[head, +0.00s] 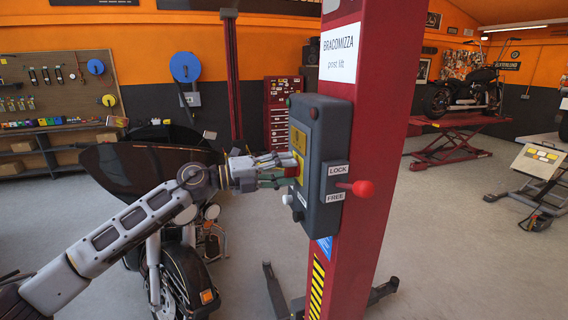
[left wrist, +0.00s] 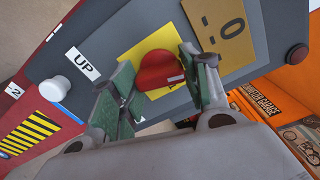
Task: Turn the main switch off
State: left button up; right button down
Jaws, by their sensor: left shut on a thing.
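The main switch is a red rotary knob (left wrist: 160,70) on a yellow plate, on the face of a grey control box (head: 327,128) fixed to the red lift post. My left gripper (head: 288,168) reaches the box from the left. In the left wrist view its green-padded fingers (left wrist: 158,72) are on either side of the knob, shut on it. My right gripper is not in view.
A lever with a red ball (head: 363,188) sticks out of the box's side between LOCK and FREE labels. A white button (left wrist: 54,89) sits near an UP label. A dark motorcycle (head: 185,278) stands below my left arm.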

pick_arm(q)
jog(key=shift+n+p, duration=0.55)
jog(key=shift+n, duration=0.85)
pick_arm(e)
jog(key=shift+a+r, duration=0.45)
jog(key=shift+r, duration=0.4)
pick_arm(q)
jog(key=shift+n, duration=0.3)
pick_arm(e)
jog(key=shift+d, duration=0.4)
pick_arm(q)
jog(key=o, duration=1)
